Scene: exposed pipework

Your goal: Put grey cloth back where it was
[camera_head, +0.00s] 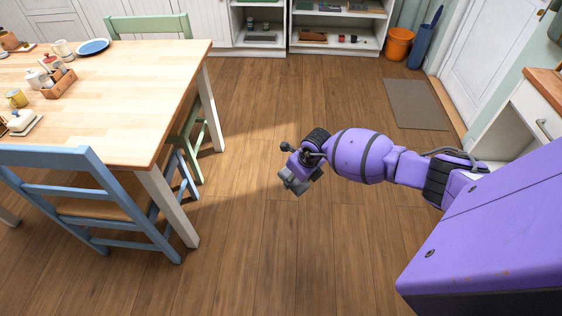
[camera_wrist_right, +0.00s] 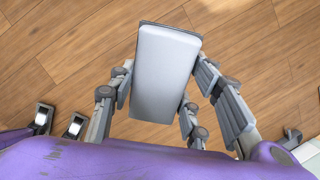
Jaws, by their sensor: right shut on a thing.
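My right gripper (camera_wrist_right: 160,95) is shut on the grey cloth (camera_wrist_right: 166,65), which looks like a flat, pale grey block with a darker edge. In the right wrist view the cloth lies between the fingers and sticks out past them, with wooden floor behind it. In the head view the right gripper (camera_head: 297,180) is held out over open floor, right of the table and apart from it. Only a small grey part shows at its tip there, and I cannot tell cloth from fingers. My left gripper does not show in the head view.
A wooden table (camera_head: 120,110) with dishes stands at the left. A blue chair (camera_head: 85,195) and a green chair (camera_head: 150,27) are beside it. White shelves (camera_head: 335,48), an orange bucket (camera_head: 398,43) and a grey mat (camera_head: 415,104) are farther back. The middle floor is clear.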

